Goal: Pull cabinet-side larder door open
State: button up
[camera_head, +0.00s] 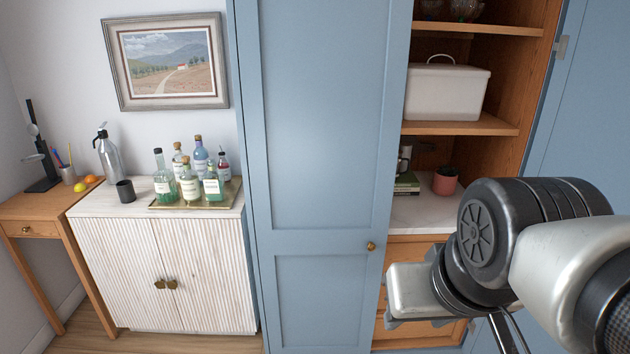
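The cabinet-side larder door (320,130) is a tall blue panelled door in the middle of the view, beside the white cabinet. It looks closed over the left part of the larder. Its small round brass knob (371,246) sits near its right edge. My gripper (402,292) is to the right of and below the knob in the picture, in front of the larder's lower drawers. I cannot tell whether it touches the door. Its fingers are mostly hidden by the hand, so their opening does not show.
The other blue door (590,110) stands open at right. Exposed wooden shelves hold a white bread bin (446,92) and a terracotta pot (445,181). Left of the larder, the white cabinet (185,270) carries a brass tray (172,204) with several bottles. Wooden floor shows at lower left.

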aim_at(324, 81)
jog(key=i+j+z, duration=0.5)
jog(key=j, duration=0.2)
jog(key=i+z, duration=0.25)
jog(key=k+j+u, duration=0.15)
jog(key=i, duration=0.05)
